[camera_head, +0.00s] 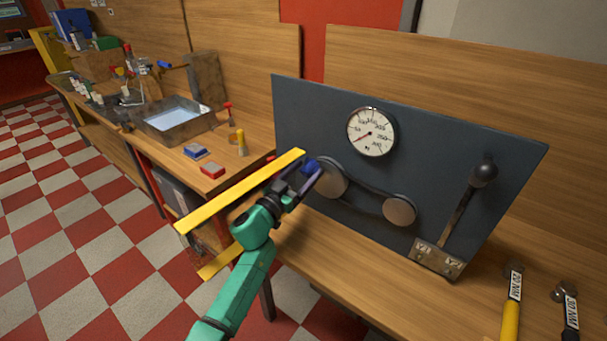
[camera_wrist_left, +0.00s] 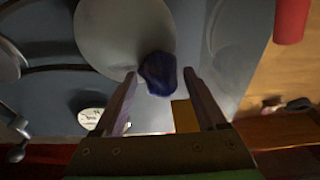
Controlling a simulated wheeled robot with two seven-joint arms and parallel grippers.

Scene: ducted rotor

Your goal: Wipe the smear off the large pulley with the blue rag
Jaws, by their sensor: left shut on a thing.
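The bunched rag (camera_wrist_left: 158,74) overlaps the pulley's rim in the left wrist view. I cannot tell whether it touches the pulley face. No smear can be made out on the visible face; the rag and gripper hide part of it. My right gripper is out of view.
A smaller pulley (camera_head: 399,210) is linked by a dark belt. The panel (camera_head: 430,160) carries a gauge (camera_head: 371,132) and a lever (camera_head: 465,205).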

